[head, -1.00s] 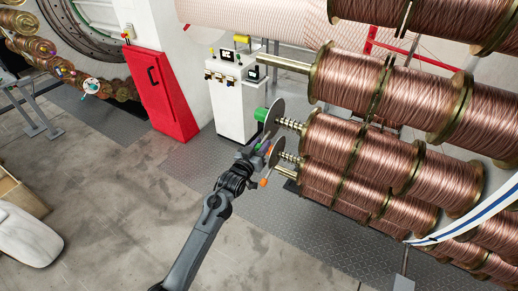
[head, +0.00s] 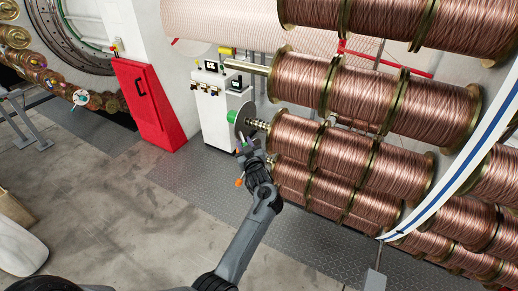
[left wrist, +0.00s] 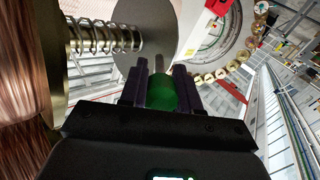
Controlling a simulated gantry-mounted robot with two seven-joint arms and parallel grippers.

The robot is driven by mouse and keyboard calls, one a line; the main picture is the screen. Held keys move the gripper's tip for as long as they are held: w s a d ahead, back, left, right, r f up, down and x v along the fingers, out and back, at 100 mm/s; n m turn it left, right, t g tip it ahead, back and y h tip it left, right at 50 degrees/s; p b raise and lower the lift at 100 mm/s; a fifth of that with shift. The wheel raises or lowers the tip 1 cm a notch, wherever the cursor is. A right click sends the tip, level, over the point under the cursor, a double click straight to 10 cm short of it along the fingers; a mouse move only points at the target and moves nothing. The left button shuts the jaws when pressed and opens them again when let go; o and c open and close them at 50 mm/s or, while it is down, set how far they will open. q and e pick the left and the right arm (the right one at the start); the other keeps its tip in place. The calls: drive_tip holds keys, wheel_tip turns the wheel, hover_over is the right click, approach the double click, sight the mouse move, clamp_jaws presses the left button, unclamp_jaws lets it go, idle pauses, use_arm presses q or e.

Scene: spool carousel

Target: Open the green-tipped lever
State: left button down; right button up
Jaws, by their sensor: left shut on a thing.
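The green lever tip (left wrist: 162,94) sits between the two dark fingers of my left gripper (left wrist: 158,82) in the left wrist view. A short grey lever stem (left wrist: 159,64) rises from it in front of a round metal disc (left wrist: 145,35). My left gripper is shut on this green tip. In the head view, my left gripper (head: 245,148) is just below the upper disc (head: 243,119) at the end of a copper spool shaft; the gripper mostly hides the tip there. My right gripper is not in view.
Copper wire spools (head: 310,141) on shafts fill the right side. An orange tip (head: 239,182) shows beside my left wrist. A white control box (head: 212,105) and a red cabinet (head: 145,105) stand behind. A white-blue curved band (head: 468,178) crosses at right.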

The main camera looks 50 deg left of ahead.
use_arm(q)
drive_tip(key=shift+w+n+g+y, duration=0.3)
drive_tip(key=shift+n+g, duration=0.2)
drive_tip(key=shift+g, duration=0.1)
drive_tip(key=shift+b, duration=0.3)
drive_tip(key=c, duration=0.8)
unclamp_jaws()
drive_tip(key=shift+s+d, duration=0.15)
drive_tip(key=shift+d, duration=0.35)
drive_tip(key=b+v, duration=0.1)
drive_tip(key=v, duration=0.9)
